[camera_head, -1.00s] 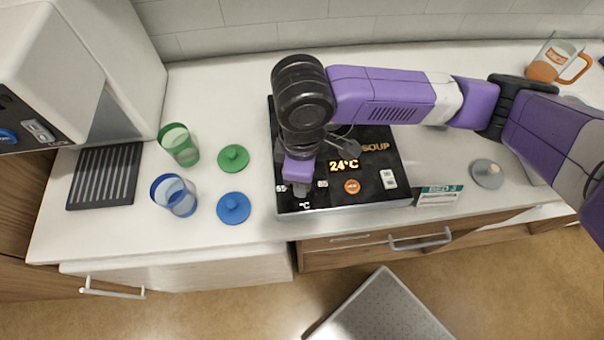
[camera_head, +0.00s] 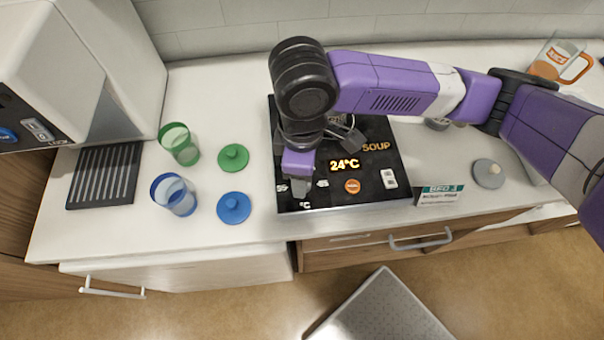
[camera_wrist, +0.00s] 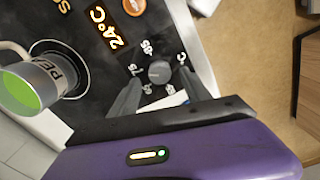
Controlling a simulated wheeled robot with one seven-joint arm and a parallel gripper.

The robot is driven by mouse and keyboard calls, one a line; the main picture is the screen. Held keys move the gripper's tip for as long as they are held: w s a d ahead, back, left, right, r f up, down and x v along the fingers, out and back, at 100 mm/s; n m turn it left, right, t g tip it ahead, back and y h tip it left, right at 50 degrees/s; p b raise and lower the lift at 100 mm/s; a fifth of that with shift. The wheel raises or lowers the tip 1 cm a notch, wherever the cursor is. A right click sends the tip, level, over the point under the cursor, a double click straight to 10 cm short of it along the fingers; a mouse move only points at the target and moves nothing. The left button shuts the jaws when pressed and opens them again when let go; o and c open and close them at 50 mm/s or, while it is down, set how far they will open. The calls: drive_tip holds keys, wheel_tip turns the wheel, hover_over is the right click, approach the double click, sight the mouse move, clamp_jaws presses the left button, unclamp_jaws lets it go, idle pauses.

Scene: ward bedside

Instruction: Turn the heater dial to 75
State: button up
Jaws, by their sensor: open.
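The heater (camera_head: 345,205) is a black panel on the counter with a lit display (camera_head: 344,165) reading 24°C. In the wrist view its dial (camera_wrist: 159,72) is a small dark round knob ringed by white numbers, partly hard to read. My gripper (camera_wrist: 155,85) is open, with one finger on each side of the dial; I cannot tell if either touches it. In the head view my gripper (camera_head: 300,185) hangs over the panel's front left and hides the dial.
A metal cup with green contents (camera_wrist: 30,85) stands on the heater. Green (camera_head: 180,147) and blue (camera_head: 175,195) cups and their lids stand left. A bed sign (camera_head: 440,195) and grey lid (camera_head: 488,174) are right. An orange-handled mug (camera_head: 560,60) stands far right.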

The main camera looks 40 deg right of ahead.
drive_tip(key=shift+r, duration=2.75)
